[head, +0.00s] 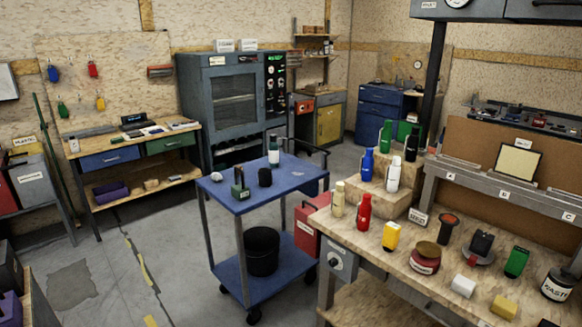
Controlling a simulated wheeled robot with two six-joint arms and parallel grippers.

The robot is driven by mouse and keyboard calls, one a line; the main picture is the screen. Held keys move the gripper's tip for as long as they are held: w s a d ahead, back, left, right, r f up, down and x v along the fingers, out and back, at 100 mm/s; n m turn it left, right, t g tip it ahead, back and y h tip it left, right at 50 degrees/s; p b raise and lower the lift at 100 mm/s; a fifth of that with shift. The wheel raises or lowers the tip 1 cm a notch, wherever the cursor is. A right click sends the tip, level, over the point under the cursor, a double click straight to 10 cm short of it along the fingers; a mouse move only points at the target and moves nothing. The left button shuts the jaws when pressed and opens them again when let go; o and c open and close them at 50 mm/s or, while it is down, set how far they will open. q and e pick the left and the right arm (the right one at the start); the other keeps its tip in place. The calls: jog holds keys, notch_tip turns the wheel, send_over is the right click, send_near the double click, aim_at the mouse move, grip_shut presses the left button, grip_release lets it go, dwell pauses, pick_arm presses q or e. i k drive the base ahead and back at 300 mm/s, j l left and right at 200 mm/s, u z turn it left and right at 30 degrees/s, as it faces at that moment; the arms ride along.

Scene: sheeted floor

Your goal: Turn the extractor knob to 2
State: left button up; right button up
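A grey control box with a round knob (336,264) is fixed to the front left of the wooden workbench. Its markings are too small to read, so I cannot tell the knob's setting or whether it belongs to the extractor. A dark overhead unit (485,12) on a black post is cut off by the top edge, with a labelled dial and part of another round dial on its front. Neither of my grippers shows in the head view.
The workbench (400,272) holds bottles, jars and blocks. A blue trolley (240,204) stands left of it, with a black bucket (262,250) on its lower shelf and a red box (308,226) beside it. Grey floor (175,235) is clear to the left.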

aim_at(333, 262)
jog(key=i+z, duration=0.2)
jog(key=i, duration=0.25)
jog(key=i+j+z, duration=0.25)
jog(key=i, duration=0.25)
jog(key=l, duration=0.1)
